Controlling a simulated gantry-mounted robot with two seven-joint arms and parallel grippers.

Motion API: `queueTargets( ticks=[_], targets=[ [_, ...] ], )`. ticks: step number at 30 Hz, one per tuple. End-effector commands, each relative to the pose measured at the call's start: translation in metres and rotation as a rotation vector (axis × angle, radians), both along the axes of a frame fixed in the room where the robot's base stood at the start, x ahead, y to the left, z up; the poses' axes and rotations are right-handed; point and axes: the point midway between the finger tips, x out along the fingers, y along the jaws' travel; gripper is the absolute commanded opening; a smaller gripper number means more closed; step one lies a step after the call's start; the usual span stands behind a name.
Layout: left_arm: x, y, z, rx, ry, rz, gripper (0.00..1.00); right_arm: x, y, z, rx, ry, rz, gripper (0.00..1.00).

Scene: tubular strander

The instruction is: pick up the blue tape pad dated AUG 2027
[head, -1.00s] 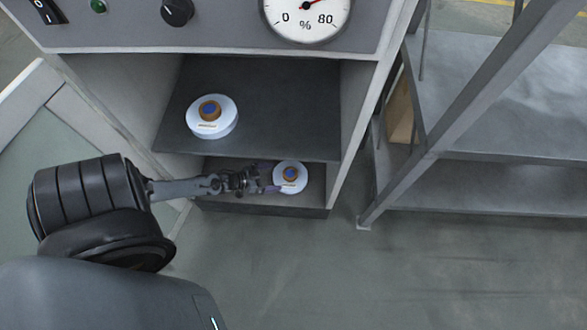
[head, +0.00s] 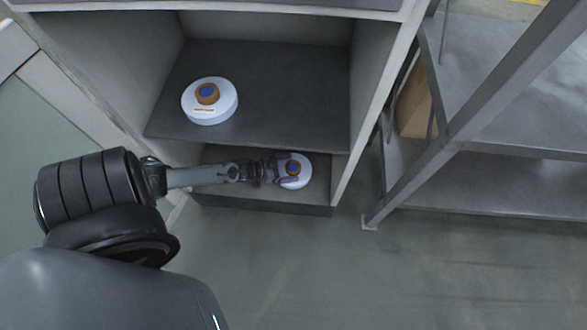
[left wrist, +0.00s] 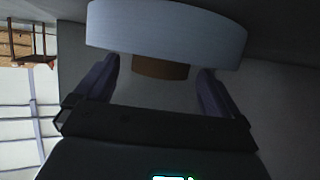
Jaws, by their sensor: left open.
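Two round white pads, each with a brown core and a blue centre, lie in the open cabinet. One pad (head: 210,103) is on the upper shelf with a small label too small to read. The other pad (head: 299,181) is on the lower shelf; its date cannot be read. My left gripper (head: 288,168) is open at the lower pad, reaching in from the left. In the left wrist view the lower pad's white rim (left wrist: 165,32) and brown core (left wrist: 160,68) show ahead, with the open fingers either side of the core. My right gripper is not in view.
The upper shelf (head: 290,110) overhangs the lower shelf (head: 240,194), close above my left gripper. The cabinet's right wall (head: 368,110) stands just right of the lower pad. A grey metal rack (head: 500,175) is farther right. Open floor (head: 300,270) lies in front.

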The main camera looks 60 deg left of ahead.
Motion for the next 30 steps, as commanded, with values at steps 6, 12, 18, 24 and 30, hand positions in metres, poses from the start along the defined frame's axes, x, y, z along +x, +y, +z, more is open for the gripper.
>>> queueTargets(
  ticks=[6,12,18,24,30],
  targets=[
    [0.001,-0.0003,0.0001,0.0,0.001,0.0,0.97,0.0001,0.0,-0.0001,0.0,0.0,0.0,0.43],
    [0.0009,-0.0002,0.0002,0.0,0.0,0.0,0.72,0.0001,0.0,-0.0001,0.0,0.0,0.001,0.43],
    [0.0009,-0.0002,0.0002,0.0,0.0,0.0,0.42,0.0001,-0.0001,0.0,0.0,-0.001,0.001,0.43],
    [0.0015,-0.0001,0.0009,0.0,-0.002,0.0,0.26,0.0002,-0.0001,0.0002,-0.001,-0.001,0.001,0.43],
    [0.0015,0.0,0.0049,0.0,-0.002,0.0,0.26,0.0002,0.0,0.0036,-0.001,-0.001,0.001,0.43]
  ],
)
